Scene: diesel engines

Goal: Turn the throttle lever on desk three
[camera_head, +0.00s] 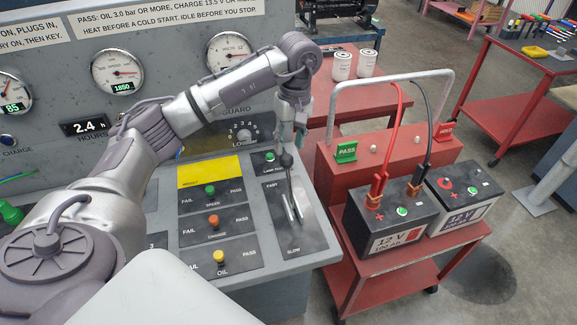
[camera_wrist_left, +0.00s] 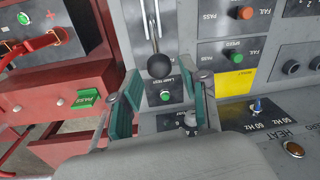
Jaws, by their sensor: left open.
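The throttle lever (camera_head: 287,163) is a thin metal rod with a round black knob, in a slot on a dark plate marked SLOW at its near end. In the left wrist view, the black knob (camera_wrist_left: 160,66) shows just beyond the fingertips, roughly midway between them. My left gripper (camera_head: 296,135) points down over the far end of the lever plate. In the left wrist view its green-padded fingers (camera_wrist_left: 166,88) are apart, with nothing held between them. I cannot tell exactly how far the knob is from the tips. My right gripper is not in view.
The grey console carries a yellow label (camera_head: 210,172), several coloured buttons and a rotary knob (camera_head: 244,136) behind the gripper. A red cart (camera_head: 345,215) with two 12 V batteries (camera_head: 392,222) stands close on the right.

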